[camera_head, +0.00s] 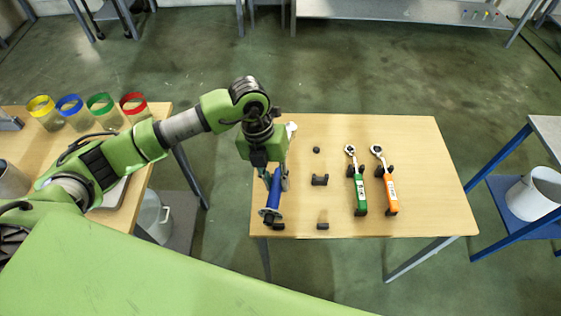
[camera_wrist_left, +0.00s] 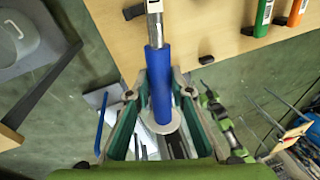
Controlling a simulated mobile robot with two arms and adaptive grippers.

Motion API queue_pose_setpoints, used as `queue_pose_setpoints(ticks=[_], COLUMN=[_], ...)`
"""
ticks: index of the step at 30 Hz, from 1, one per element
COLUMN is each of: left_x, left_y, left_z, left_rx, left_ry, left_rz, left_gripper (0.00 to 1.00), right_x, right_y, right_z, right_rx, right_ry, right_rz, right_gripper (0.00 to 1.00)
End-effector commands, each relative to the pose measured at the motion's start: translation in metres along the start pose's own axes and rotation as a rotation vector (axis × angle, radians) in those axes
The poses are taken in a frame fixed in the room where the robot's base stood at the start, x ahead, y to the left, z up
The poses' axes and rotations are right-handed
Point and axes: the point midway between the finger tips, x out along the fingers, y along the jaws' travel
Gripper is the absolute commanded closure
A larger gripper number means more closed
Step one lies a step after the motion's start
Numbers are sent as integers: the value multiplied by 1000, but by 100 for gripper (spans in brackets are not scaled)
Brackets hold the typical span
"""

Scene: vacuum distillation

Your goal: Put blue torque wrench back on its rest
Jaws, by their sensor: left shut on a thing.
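The blue torque wrench (camera_head: 273,193) is in my left gripper (camera_head: 271,176), over the left side of the wooden table. In the left wrist view its blue handle (camera_wrist_left: 159,85) lies between the two fingers (camera_wrist_left: 158,93), with its silver shaft running up the picture. My gripper and forearm partly hide the wrench in the head view. Empty black rest pieces stand in a column to its right: a small one (camera_head: 316,150), a cradle (camera_head: 320,180) and a front block (camera_head: 323,226). Another dark block (camera_head: 278,226) is near the handle's front end. My right gripper is out of view.
A green torque wrench (camera_head: 358,185) and an orange one (camera_head: 389,187) lie on black rests farther right on the table (camera_head: 430,185). A left table holds several colour-rimmed jars (camera_head: 103,111). A blue-framed stand with a white bucket (camera_head: 534,193) is at the right.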

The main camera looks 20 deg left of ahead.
Motion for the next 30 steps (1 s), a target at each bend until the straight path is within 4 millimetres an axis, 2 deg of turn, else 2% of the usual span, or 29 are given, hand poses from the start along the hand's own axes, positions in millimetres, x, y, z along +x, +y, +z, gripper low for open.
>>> queue_pose_setpoints(ticks=[3, 8, 25, 30], left_x=[-7, -8, -8, 4], left_y=[-3, -4, -4, -2], left_z=[4, 6, 1, 2], left_rx=[-109, -173, -175, -176], left_ry=[-24, -35, -52, -54], left_rz=[-11, -15, -20, -21], left_gripper=[100, 100, 100, 100], right_x=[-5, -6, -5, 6], right_y=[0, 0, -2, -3], right_z=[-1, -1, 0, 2], right_rx=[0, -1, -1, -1], right_ry=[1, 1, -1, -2], right_rz=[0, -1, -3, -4], right_gripper=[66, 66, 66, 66])
